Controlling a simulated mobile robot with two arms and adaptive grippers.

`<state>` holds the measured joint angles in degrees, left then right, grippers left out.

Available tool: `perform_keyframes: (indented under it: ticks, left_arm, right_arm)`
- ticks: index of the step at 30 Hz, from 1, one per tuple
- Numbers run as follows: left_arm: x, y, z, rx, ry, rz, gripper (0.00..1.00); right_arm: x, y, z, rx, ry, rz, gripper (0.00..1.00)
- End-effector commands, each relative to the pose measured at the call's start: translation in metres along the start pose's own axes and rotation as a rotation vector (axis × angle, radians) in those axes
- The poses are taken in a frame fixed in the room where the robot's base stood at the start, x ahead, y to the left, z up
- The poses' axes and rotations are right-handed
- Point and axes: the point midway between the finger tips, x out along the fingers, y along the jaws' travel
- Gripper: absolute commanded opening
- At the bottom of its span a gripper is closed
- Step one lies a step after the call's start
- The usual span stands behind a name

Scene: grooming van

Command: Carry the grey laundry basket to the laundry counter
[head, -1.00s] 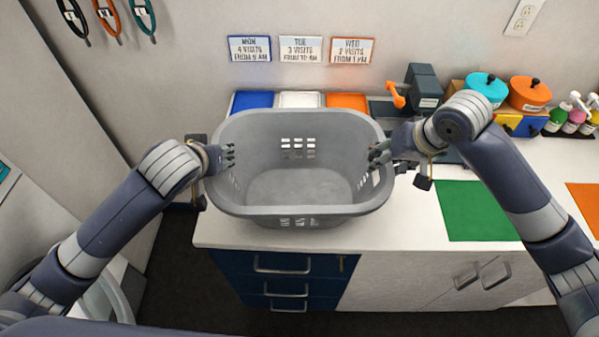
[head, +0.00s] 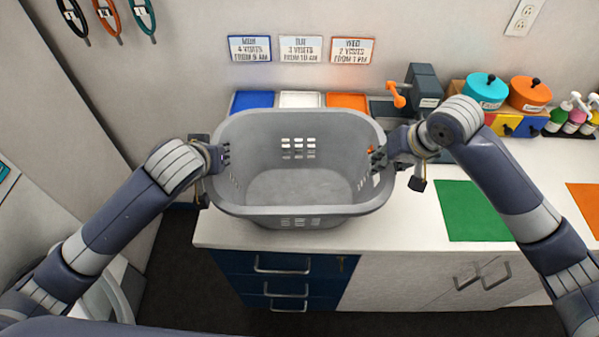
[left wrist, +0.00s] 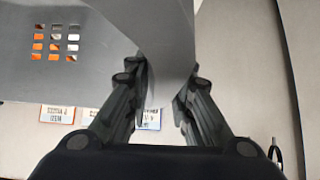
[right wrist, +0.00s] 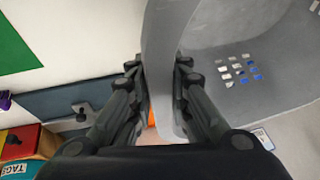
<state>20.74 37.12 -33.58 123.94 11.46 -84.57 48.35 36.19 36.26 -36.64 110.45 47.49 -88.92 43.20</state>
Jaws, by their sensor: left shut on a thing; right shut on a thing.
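The grey laundry basket (head: 300,211) is upright and looks empty, at the left part of the white counter (head: 400,225) in the head view. I cannot tell whether its base touches the counter top. My left gripper (head: 224,157) is shut on the basket's left rim, and the left wrist view shows the basket wall (left wrist: 165,45) between its fingers. My right gripper (head: 378,158) is shut on the right rim, and the right wrist view shows the basket wall (right wrist: 165,70) between its fingers. The fingers inside the basket show; the outer ones are partly hidden.
Blue (head: 252,101), white (head: 302,99) and orange (head: 347,102) panels lie behind the basket. A dark device with an orange handle (head: 396,95), a teal pot (head: 486,92) and an orange pot (head: 529,94) stand at the back right. A green mat (head: 478,211) lies right of the basket.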

Motion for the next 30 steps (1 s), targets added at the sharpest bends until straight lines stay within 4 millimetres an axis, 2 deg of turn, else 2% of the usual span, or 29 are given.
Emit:
perform_keyframes:
  ticks: [8,21,30]
  left_arm:
    - [-0.008,0.001,-0.008,0.004,0.001,0.002,0.00]
    - [-0.035,0.001,-0.034,0.005,0.000,0.002,0.00]
    - [-0.036,0.001,-0.035,0.005,0.000,0.002,0.00]
  right_arm:
    - [-0.010,-0.002,-0.005,0.000,0.002,0.002,0.00]
    - [-0.044,-0.010,-0.019,0.000,0.003,0.003,0.00]
    - [-0.046,-0.010,-0.020,0.000,0.003,0.003,0.00]
